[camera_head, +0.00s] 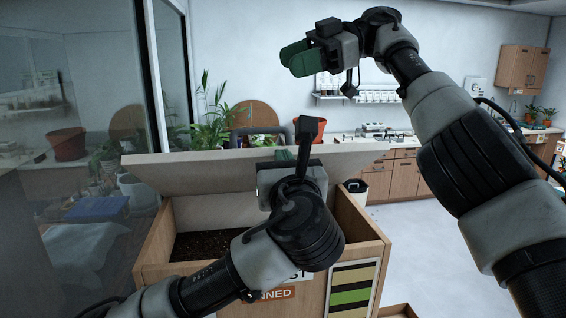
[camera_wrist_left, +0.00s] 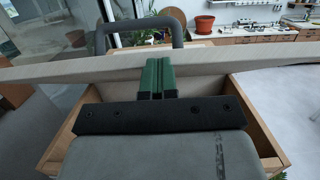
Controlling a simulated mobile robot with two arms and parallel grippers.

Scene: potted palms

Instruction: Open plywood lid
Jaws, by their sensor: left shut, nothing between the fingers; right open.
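The plywood lid (camera_head: 200,172) is raised at a tilt over the wooden box (camera_head: 158,245), and dark soil shows inside the box at the left. My left gripper (camera_head: 284,156) is shut and empty at the middle of the lid. In the left wrist view its green fingertips (camera_wrist_left: 157,75) are together and overlap the pale lid (camera_wrist_left: 225,68); I cannot tell whether they touch it. My left arm hides part of the box front and opening. My right gripper (camera_head: 298,58) is open and empty, high above the lid and well clear of it.
A glass partition (camera_head: 85,130) stands at the left. Potted palms (camera_head: 212,125) and a terracotta pot (camera_head: 318,127) are behind the lid. A dark bin (camera_head: 355,190) stands right of the box, before wooden cabinets (camera_head: 404,175). The floor at right is mostly clear.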

